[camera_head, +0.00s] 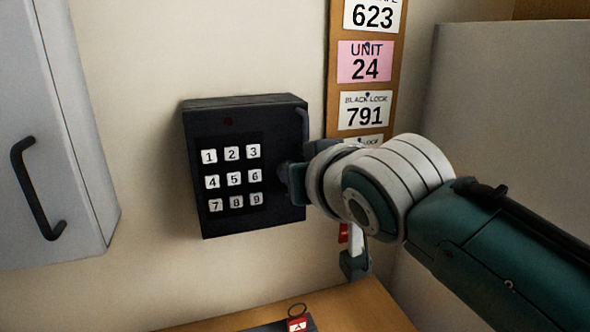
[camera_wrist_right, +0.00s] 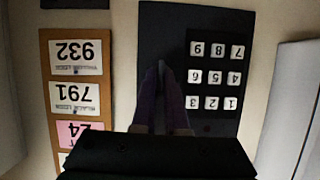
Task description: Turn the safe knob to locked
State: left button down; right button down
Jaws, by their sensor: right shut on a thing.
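A black safe (camera_head: 222,226) with a white-numbered keypad (camera_head: 232,180) is fixed to the wall; it also shows upside down in the right wrist view (camera_wrist_right: 165,25). A dim dark-red light sits above the keys. My right gripper (camera_head: 287,178) is at the right part of the safe's face, beside the keypad, mostly hidden by my wrist. In the right wrist view its fingers (camera_wrist_right: 162,72) are nearly together, shut on the safe knob, with a thin pale edge showing between their tips. Most of the knob and its markings are hidden. My left gripper is not in view.
A board (camera_head: 334,60) with numbered cards hangs right of the safe, close to my right wrist. A grey cabinet (camera_head: 70,130) with a black handle stands at left. A red tag with a ring (camera_head: 297,324) is at the bottom, by a wooden surface (camera_head: 365,305).

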dwell(0.6)
jog(key=c, duration=0.9)
grip_release()
jog(key=shift+c, duration=0.2)
jog(key=shift+s, duration=0.1)
jog(key=v, duration=0.9)
jog(key=shift+s, duration=0.4)
jog(key=shift+r, duration=0.1)
